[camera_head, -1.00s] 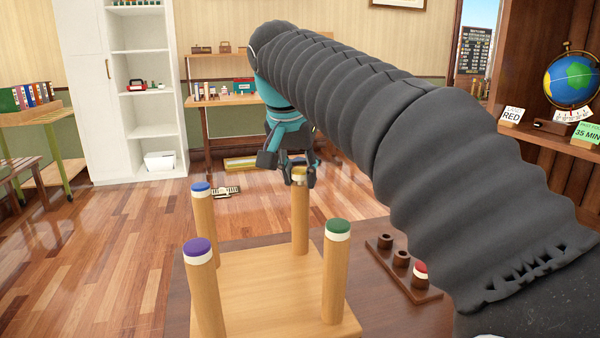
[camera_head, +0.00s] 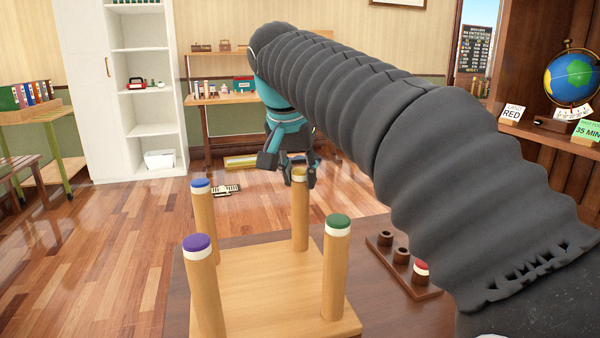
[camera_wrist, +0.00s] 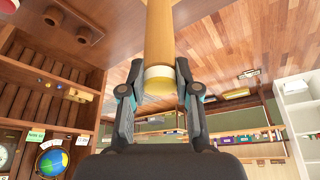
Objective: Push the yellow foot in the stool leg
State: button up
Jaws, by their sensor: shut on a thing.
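The upturned stool (camera_head: 262,290) rests on the dark table with its wooden legs pointing up. The yellow foot (camera_head: 299,173) is at the top of the far right leg (camera_head: 300,220). My gripper (camera_head: 299,180) is at that leg's top, with its fingers on either side of the foot. In the wrist view the yellow foot (camera_wrist: 158,87) with its pale band lies between the two fingers, in line with the leg (camera_wrist: 159,35); my gripper (camera_wrist: 158,92) is shut on it. Whether the foot is fully seated I cannot tell.
The other legs carry a blue foot (camera_head: 201,184), a purple foot (camera_head: 197,243) and a green foot (camera_head: 338,221). A dark holder (camera_head: 405,272) with a red foot (camera_head: 421,267) stands right of the stool, beneath my arm.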

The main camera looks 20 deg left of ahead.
jog(key=shift+f, duration=0.15)
jog(key=o, duration=1.3)
jog(key=shift+r+p, duration=0.8)
jog(key=shift+r, duration=2.25)
